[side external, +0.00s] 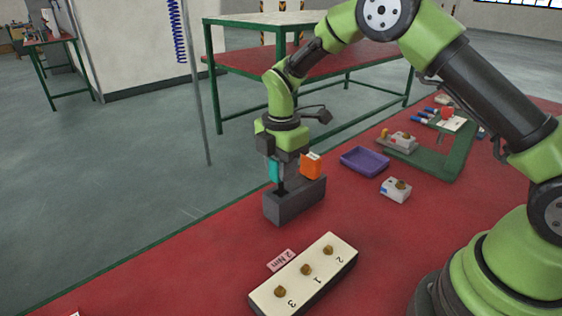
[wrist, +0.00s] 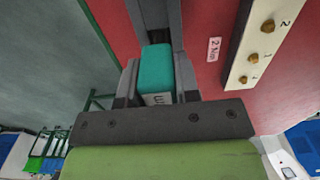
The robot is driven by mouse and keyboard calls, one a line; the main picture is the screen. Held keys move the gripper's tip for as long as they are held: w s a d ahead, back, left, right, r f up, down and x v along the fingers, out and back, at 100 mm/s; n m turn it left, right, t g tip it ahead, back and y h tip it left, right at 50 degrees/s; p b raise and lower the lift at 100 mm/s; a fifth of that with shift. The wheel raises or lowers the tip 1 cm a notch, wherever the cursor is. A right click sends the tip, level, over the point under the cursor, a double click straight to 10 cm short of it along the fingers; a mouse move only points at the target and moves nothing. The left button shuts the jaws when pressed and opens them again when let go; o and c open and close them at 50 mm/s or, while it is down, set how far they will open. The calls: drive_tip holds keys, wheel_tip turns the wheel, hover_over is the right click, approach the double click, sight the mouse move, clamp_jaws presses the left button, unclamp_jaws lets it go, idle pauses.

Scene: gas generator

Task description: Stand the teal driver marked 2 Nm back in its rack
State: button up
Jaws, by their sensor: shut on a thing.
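The teal driver (side external: 274,171) is upright in my gripper (side external: 280,164), over the near end of the dark grey rack (side external: 297,201). My gripper is shut on the driver's teal handle. In the side view its dark shaft points down at the rack; I cannot tell how far the tip is inside. In the wrist view the teal handle (wrist: 157,70) sits between the two fingers, with part of a white label showing. The rack (wrist: 155,14) lies beyond it. An orange-handled driver (side external: 311,165) stands at the rack's other end.
A white block (side external: 318,267) with brass fittings numbered 1, 2 and 3 lies in front, beside a pink 2 Nm tag (side external: 282,260). A purple tray (side external: 364,161) and a small grey box (side external: 395,190) stand right of the rack. Red tabletop between them is clear.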

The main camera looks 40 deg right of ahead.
drive_tip(key=shift+f, duration=1.75)
drive_tip(key=shift+f, duration=0.1)
drive_tip(key=o, duration=1)
